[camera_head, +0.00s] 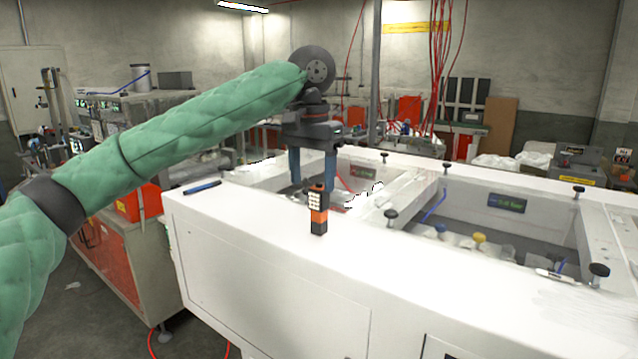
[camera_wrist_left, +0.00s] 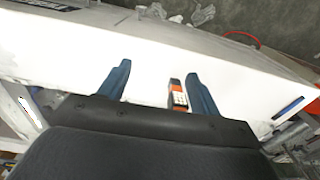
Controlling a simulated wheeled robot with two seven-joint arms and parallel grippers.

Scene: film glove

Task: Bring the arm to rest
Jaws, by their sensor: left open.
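My left arm, in a green quilted sleeve, reaches in from the left in the head view. My left gripper (camera_head: 313,184) is open, with its two blue fingers pointing down above the white machine top (camera_head: 350,255). A small black and orange box (camera_head: 318,212) stands upright on the white edge, close by the fingers. In the left wrist view the same box (camera_wrist_left: 177,95) shows beside the right finger of the open gripper (camera_wrist_left: 157,75). I cannot tell whether finger and box touch. The gripper holds nothing that I can see. My right gripper is not in view.
A blue pen (camera_head: 202,188) lies on the left end of the white top. Black knobs (camera_head: 391,217) stand up along the rims. A recessed bay (camera_head: 455,215) with a green-lettered label opens at right. The front white surface right of the box is clear.

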